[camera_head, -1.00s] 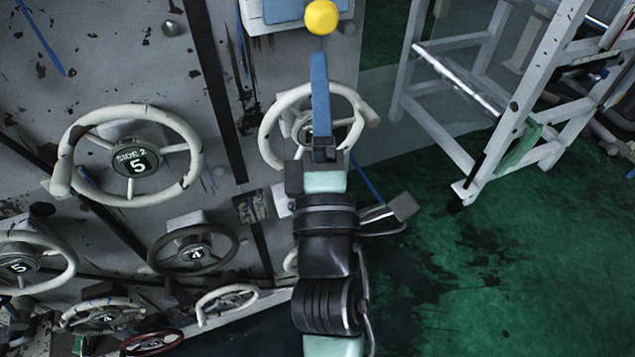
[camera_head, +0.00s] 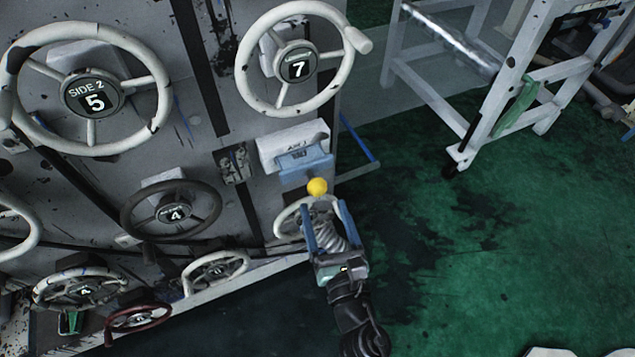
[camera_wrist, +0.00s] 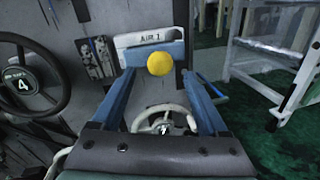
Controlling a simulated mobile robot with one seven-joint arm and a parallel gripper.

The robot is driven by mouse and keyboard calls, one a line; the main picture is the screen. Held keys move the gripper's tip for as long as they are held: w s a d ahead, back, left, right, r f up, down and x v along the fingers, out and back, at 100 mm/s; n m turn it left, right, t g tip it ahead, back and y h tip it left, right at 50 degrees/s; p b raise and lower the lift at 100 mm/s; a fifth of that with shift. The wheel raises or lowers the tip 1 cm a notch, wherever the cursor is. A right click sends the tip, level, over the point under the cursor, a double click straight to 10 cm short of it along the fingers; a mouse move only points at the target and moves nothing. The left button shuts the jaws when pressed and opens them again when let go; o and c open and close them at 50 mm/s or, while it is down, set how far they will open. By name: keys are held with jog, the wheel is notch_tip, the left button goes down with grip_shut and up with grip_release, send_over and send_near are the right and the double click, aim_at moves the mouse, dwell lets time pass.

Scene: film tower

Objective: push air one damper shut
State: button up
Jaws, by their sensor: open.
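The air one damper is a white box (camera_head: 293,140) on the grey panel, below the wheel marked 7. A blue piece (camera_head: 305,162) sticks out of the box, with a yellow ball knob (camera_head: 317,187) in front. My gripper (camera_head: 325,207) is open, its blue fingers pointing up toward the knob from below. In the wrist view the knob (camera_wrist: 160,64) appears between the two fingertips (camera_wrist: 157,75). I cannot tell whether either finger touches it.
The white wheel marked 7 (camera_head: 297,66) is just above the damper. A lower white wheel (camera_head: 288,222) is partly hidden behind my gripper. A dark wheel marked 4 (camera_head: 171,211) is to the left. A white frame (camera_head: 515,85) stands at right, with clear green floor before it.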

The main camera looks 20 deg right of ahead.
aim_at(320, 195)
jog(key=w, duration=0.4)
jog(key=w+d, duration=0.1)
jog(key=w, duration=0.1)
jog(key=shift+w, duration=0.2)
jog(key=shift+c, duration=0.2)
grip_shut()
jog(key=shift+w, duration=0.1)
dwell(1.0)
